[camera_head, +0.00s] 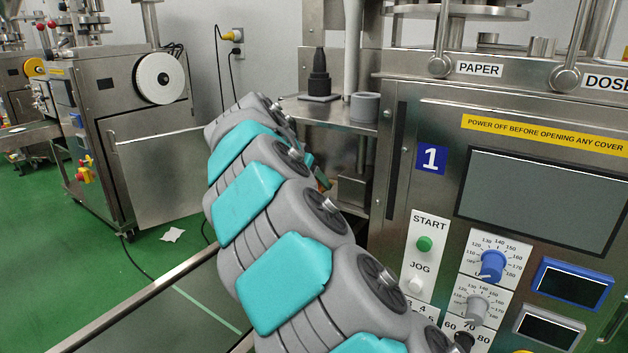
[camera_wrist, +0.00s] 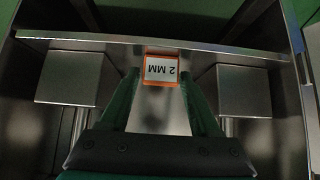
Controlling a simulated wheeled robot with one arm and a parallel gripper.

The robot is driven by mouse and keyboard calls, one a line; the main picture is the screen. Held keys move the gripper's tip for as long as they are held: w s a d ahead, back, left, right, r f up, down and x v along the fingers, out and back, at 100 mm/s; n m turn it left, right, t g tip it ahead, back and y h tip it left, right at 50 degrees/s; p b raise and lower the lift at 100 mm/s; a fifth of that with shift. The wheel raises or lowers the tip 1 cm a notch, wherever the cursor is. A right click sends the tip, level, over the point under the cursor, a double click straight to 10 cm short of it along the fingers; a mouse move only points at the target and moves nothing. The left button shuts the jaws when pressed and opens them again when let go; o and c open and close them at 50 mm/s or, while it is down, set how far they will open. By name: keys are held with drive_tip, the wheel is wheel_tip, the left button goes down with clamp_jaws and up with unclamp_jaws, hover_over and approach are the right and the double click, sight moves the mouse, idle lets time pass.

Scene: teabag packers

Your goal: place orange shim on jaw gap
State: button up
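The orange shim (camera_wrist: 161,70) shows in the wrist view with a white label reading "2 MM", upside down. My gripper (camera_wrist: 161,78) has its green fingers along the shim's left and right sides, seemingly touching them. The shim is between two metal jaw blocks, the left jaw block (camera_wrist: 75,78) and the right jaw block (camera_wrist: 245,90), with space on either side. Whether it rests on anything is unclear. In the head view my arm hides most of the gripper; a jaw block (camera_head: 354,190) shows beside it.
A metal bar (camera_wrist: 100,38) crosses just beyond the blocks, and side walls close in the space. In the head view, the machine's control panel (camera_head: 425,200) stands right of my arm.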

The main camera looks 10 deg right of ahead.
drive_tip(key=shift+o, duration=0.9)
drive_tip(key=shift+r, duration=0.2)
drive_tip(key=v, duration=1.2)
drive_tip(key=shift+b, duration=0.35)
